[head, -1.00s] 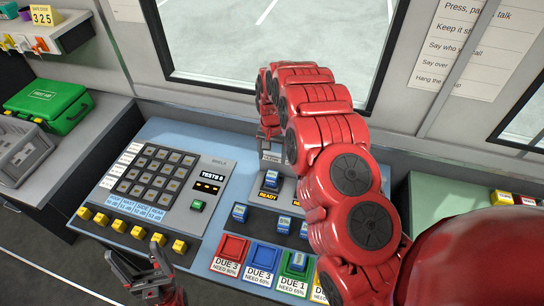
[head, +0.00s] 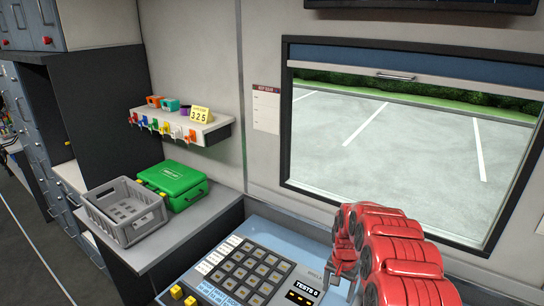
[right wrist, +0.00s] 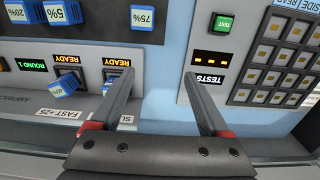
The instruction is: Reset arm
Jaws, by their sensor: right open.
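My right arm (head: 400,250) is red and reaches over the blue control console (head: 312,262) in the head view. Its gripper (head: 342,270) is small and partly hidden there, near the console's back edge. In the right wrist view the two grey fingers of this gripper (right wrist: 158,75) stand wide apart with nothing between them. The left finger overlaps the panel by a blue block (right wrist: 118,74) under a READY display (right wrist: 130,56). The right finger lies beside the TESTS display (right wrist: 212,57). I cannot tell whether either finger touches the panel. My left gripper is out of view.
The keypad (head: 245,270) fills the console's left part, with yellow knobs (head: 178,292) along its edge. A grey crate (head: 125,212) and green case (head: 175,182) stand on the left counter. A wall shelf (head: 185,128) with coloured hooks hangs above. A window (head: 400,140) is behind.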

